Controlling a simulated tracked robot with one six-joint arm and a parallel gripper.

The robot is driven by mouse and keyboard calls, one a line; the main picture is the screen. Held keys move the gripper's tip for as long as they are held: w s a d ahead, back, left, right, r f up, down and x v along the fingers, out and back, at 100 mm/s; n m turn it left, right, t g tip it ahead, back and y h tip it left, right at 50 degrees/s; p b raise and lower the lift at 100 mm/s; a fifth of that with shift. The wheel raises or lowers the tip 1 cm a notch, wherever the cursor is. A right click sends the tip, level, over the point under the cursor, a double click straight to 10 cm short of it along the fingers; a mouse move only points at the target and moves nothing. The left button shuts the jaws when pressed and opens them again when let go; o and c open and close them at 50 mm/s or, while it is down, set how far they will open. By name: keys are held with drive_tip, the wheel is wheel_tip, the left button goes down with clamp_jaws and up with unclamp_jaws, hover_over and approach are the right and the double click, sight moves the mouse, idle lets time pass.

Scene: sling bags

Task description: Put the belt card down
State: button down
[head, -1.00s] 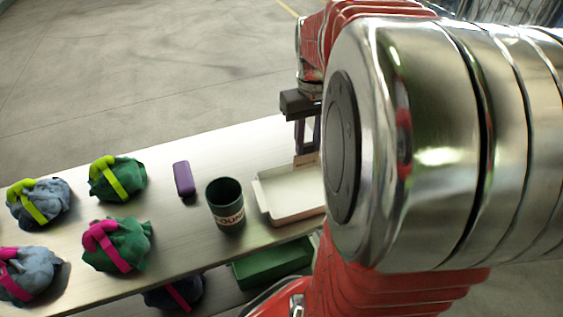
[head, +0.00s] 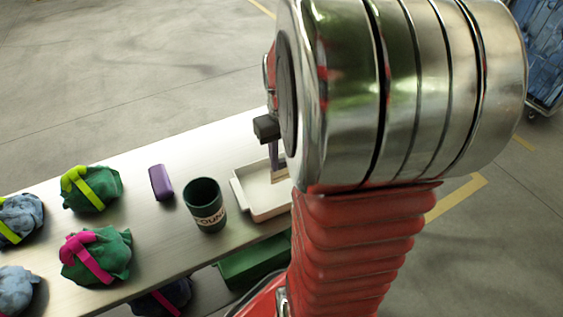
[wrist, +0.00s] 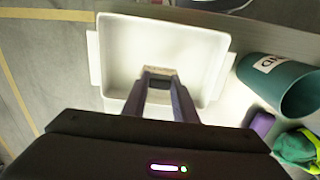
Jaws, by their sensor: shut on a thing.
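The belt card (wrist: 160,71) is a small tan card at my fingertips in the wrist view, seen nearly edge-on. My gripper (wrist: 160,88) is shut on it, over the inside of a white tray (wrist: 107,50). I cannot tell whether the card touches the tray floor. In the head view the white tray (head: 243,200) lies on the table right of the cup. My gripper (head: 274,160) points down over its far part there, and my arm hides the tray's right side and most of the card.
A dark green lettered cup (head: 204,205) stands close left of the tray. A purple case (head: 161,183) lies beyond it. Green bags (head: 105,250) and grey-blue bags (head: 20,220) with bright straps sit further left. A green crate (head: 255,262) is below the table's near edge.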

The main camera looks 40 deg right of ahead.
drive_tip(key=shift+f, duration=0.8)
drive_tip(key=shift+f, duration=0.1)
drive_tip(key=c, duration=1.4)
unclamp_jaws()
drive_tip(key=shift+c, duration=0.2)
wheel_tip(320, 180, up, 12)
drive_tip(key=s+a+n+t, duration=0.2)
drive_tip(key=a, duration=0.9)
drive_tip(key=s+a+r+n+t, duration=0.1)
drive_tip(key=s+a+t, duration=0.1)
drive_tip(key=a, duration=1)
drive_tip(key=shift+a+r+n+t, duration=0.15)
drive_tip(key=shift+a+n+t, duration=0.2)
drive_tip(key=shift+t, duration=0.35)
drive_tip(key=shift+d, duration=0.1)
